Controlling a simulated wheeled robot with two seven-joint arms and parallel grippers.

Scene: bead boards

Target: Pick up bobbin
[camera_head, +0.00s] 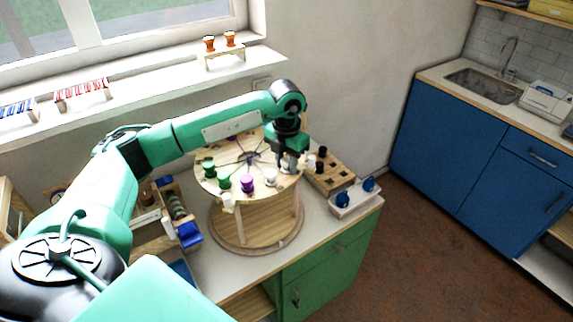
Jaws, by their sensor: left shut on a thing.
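A round wooden stand (267,217) on the counter carries several bobbins around the edge of its top. There are two green bobbins (224,184), a purple bobbin (247,184) and a white bobbin (271,177). A small pale bobbin (227,201) is at the front left edge. My left gripper (290,164) reaches down at the right edge of the top, just right of the white bobbin. It is shut on a bobbin, which the fingers mostly hide; its colour is hard to tell. My right gripper is not in view.
A wooden block with dark pegs (330,180) stands right of the stand. A white tray with blue items (356,199) is in front of it. A blue bin (189,235) lies left. The windowsill holds small racks, one with orange bobbins (209,44).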

